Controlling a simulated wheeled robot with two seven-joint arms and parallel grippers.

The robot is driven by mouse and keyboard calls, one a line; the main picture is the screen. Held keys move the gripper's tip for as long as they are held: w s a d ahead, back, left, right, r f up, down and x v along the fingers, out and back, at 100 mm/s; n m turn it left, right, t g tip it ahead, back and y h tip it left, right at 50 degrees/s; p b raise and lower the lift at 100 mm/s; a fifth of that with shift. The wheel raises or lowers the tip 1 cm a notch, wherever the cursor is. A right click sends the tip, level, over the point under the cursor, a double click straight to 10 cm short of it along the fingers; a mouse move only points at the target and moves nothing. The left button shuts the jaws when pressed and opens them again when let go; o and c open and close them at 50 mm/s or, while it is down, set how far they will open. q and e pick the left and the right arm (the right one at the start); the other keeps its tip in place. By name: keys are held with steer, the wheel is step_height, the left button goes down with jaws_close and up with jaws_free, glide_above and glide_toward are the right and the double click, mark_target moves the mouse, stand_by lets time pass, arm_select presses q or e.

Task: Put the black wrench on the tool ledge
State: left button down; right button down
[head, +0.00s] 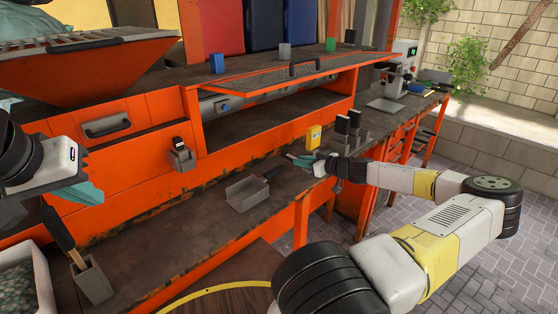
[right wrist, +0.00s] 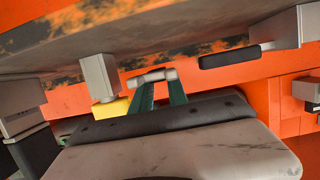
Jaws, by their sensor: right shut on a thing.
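My right gripper (head: 297,160) is low over the dark lower bench (head: 190,230), right of a small grey tray (head: 240,203). In the right wrist view its green fingers (right wrist: 160,95) are shut on a small light-grey piece (right wrist: 153,76) at the tips. I cannot tell whether this piece is part of the wrench. A black handle-like bar (head: 273,172) lies at the tray's corner; it also shows in the right wrist view (right wrist: 228,58). My left gripper (head: 85,193) is at the far left; its opening is unclear. I cannot tell which surface is the tool ledge.
A yellow box (head: 314,136) and black-topped grey holders (head: 349,123) stand beyond my right gripper. A raised orange-edged mesh shelf (head: 300,72) overhangs the bench. A grey holder with a wooden-handled tool (head: 60,228) stands front left. The bench between holder and tray is clear.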

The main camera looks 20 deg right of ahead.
mark_target(298, 172)
steer(key=shift+x, duration=0.8)
steer(key=shift+w+a+f, duration=0.1)
steer(key=shift+w+f, duration=0.05)
steer(key=shift+f, duration=0.7)
steer(key=shift+w+f, duration=0.2)
steer(key=shift+f, duration=0.6)
steer(key=shift+f, duration=0.1)
steer(key=c, duration=1.3)
jaws_free()
